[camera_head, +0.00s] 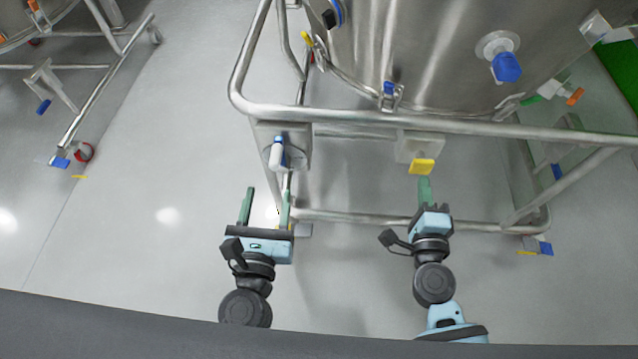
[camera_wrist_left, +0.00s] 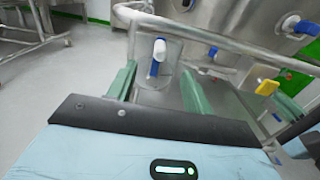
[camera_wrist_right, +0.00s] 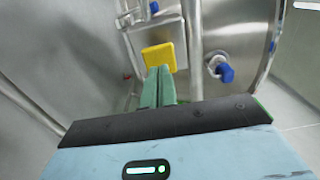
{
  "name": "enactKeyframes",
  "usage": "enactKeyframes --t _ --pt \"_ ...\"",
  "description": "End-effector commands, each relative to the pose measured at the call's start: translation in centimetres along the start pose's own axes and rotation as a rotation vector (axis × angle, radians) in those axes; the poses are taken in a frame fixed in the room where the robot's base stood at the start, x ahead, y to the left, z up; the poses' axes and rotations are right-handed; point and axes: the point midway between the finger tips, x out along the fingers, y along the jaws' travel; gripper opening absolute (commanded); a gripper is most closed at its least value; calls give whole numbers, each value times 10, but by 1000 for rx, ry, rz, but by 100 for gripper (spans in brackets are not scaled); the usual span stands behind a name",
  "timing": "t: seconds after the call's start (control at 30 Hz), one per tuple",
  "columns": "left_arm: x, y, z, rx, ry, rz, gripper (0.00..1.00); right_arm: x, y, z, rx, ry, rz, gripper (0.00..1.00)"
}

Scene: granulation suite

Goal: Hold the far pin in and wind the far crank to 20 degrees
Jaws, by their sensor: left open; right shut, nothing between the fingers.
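A white handle with a blue end (camera_head: 277,152), which looks like the crank, sits on a steel plate on the vessel's frame; it also shows in the left wrist view (camera_wrist_left: 158,50). My left gripper (camera_head: 267,192) is open below it, and its fingers are apart from it with nothing between them. A yellow pad (camera_head: 422,167), which may be the pin, sticks out of a steel block to the right; it also shows in the right wrist view (camera_wrist_right: 159,57). My right gripper (camera_head: 424,180) is shut and empty, fingertips at the pad's lower edge. I cannot tell whether they touch it.
A steel rail (camera_head: 350,119) runs above both fittings, and a lower tube (camera_head: 360,216) crosses behind my grippers. The steel vessel (camera_head: 430,60) with a blue-capped outlet (camera_head: 506,66) stands behind. Another frame (camera_head: 95,90) stands at left, with clear floor (camera_head: 150,200) between.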

Motion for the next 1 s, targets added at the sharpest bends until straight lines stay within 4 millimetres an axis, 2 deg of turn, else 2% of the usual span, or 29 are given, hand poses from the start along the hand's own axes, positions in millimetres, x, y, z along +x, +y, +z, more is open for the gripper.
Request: enactKeyframes --t 0.9,1.0 --pt "95 0 1 -1 -1 -1 51 0 0 0 0 0 0 0" --pt "94 0 0 -1 0 -1 51 0 0 0 0 0 0 0"
